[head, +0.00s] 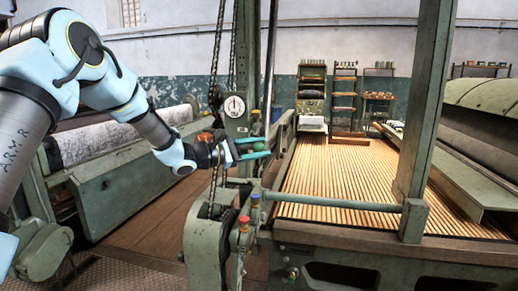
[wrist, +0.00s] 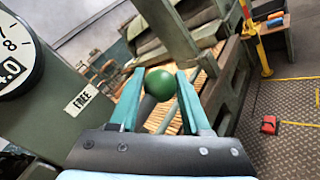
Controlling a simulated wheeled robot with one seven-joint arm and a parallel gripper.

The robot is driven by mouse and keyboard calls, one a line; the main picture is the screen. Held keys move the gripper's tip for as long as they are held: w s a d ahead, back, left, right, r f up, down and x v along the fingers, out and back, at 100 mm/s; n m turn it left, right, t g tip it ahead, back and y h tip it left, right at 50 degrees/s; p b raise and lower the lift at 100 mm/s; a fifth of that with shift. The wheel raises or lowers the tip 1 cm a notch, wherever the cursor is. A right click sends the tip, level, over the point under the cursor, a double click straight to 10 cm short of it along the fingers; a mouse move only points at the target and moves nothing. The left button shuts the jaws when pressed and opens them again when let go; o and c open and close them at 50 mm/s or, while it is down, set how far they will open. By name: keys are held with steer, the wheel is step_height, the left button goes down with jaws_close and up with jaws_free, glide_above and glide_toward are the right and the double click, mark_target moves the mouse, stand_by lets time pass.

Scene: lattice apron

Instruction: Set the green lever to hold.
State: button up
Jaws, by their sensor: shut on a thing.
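The green lever's round knob (wrist: 160,83) sits between the two teal fingers of my gripper (wrist: 160,76) in the wrist view. The fingers are shut on it. Below the knob a grey shaft shows between the fingers. A white plate marked FREE (wrist: 82,101) is on the green post to the left of the gripper. No hold label is readable. In the head view my gripper (head: 262,148) is beside the machine's post, below the round dial (head: 235,106). The knob is too small there to make out clearly.
The slatted wooden bed (head: 345,180) lies right of the gripper, behind a green upright (head: 428,120) and a horizontal bar (head: 335,203). Chains hang near my arm. Red and yellow knobs (head: 243,223) stand in front. A fabric roll (head: 95,140) is at the left.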

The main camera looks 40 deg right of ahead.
jaws_close()
stand_by(0.8)
